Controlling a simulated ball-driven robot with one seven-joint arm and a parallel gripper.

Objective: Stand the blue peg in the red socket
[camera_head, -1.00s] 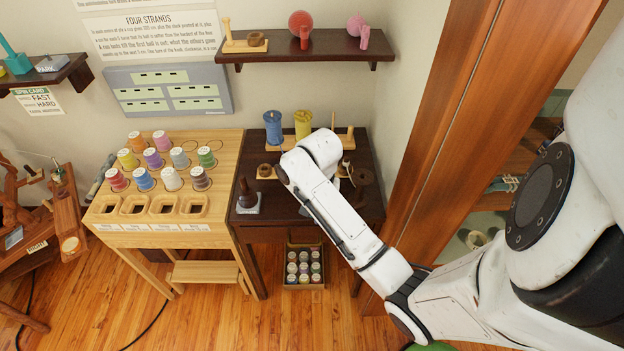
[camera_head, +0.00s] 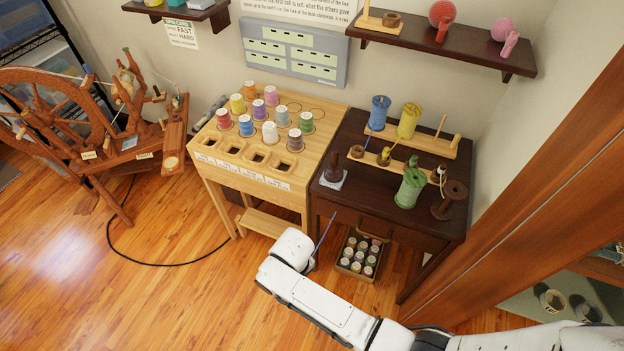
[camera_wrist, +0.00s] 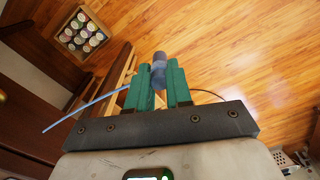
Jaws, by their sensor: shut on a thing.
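My gripper (camera_wrist: 160,78) has green fingers shut on a blue-grey cylinder (camera_wrist: 159,57) in the wrist view. A thin blue line (camera_wrist: 85,108), thread or rod, runs from beside the fingers to the left. In the head view my arm's white end hides the gripper and the cylinder, in front of the two tables; a thin blue line (camera_head: 325,228) shows beside it. I cannot make out a plain blue peg or a red socket. Several square wooden sockets (camera_head: 256,158) line the front of the light table (camera_head: 228,178), with small labels too blurred to read.
Several coloured spools (camera_head: 269,131) stand on the light table. A crate (camera_head: 361,254) of spools sits below. A spinning wheel (camera_head: 60,110) stands left.

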